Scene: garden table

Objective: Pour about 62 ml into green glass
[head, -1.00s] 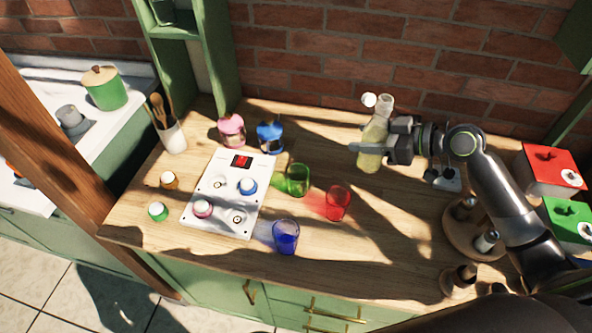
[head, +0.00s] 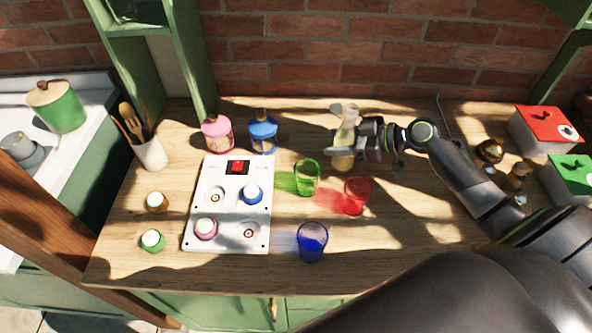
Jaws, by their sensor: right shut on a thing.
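The green glass (head: 306,178) stands upright on the wooden table, right of the white panel. A red glass (head: 356,196) stands close to its right and a blue glass (head: 311,243) nearer the front edge. My right gripper (head: 350,138) is shut on a bottle (head: 344,150) with pale yellow contents. The bottle looks about upright, behind and to the right of the green glass. I cannot tell whether its base touches the table. No stream of liquid shows. My left gripper is not in view.
The white panel (head: 227,225) bears several round pieces and a red switch. Pink (head: 217,134) and blue (head: 263,134) jars stand behind it. Red-lidded (head: 546,128) and green-lidded boxes are at the right. A brick wall closes the back.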

